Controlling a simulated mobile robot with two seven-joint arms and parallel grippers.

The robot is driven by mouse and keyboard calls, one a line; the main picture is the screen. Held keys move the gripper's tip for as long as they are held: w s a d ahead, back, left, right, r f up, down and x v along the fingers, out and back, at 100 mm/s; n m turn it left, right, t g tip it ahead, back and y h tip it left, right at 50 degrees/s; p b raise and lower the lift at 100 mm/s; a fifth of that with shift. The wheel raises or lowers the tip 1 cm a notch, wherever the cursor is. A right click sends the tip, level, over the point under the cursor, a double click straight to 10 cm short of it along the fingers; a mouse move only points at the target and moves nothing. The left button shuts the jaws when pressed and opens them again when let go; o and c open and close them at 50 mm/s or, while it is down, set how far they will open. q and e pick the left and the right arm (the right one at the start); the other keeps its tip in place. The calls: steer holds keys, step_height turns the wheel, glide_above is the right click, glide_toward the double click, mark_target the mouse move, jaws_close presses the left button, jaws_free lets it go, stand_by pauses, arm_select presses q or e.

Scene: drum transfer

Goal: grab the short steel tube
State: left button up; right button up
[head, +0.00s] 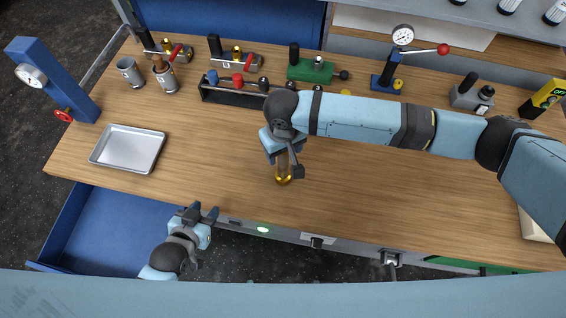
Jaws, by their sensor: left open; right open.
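My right gripper (284,166) reaches in from the right and points down above the middle of the table. It is open, with its fingers around or just above a small brass-coloured piece (283,179); I cannot tell whether they touch it. My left gripper (201,214) is open and empty at the table's front edge, over the blue drawer. No short steel tube can be made out for certain.
A silver tray (128,149) lies at the left, near a blue gauge stand (56,81). A dark rack (232,97) with coloured pieces stands behind my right gripper. Fixtures and a dial gauge (402,36) line the back.

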steer(key=shift+f, duration=0.1)
steer(key=shift+c, duration=0.4)
jaws_close()
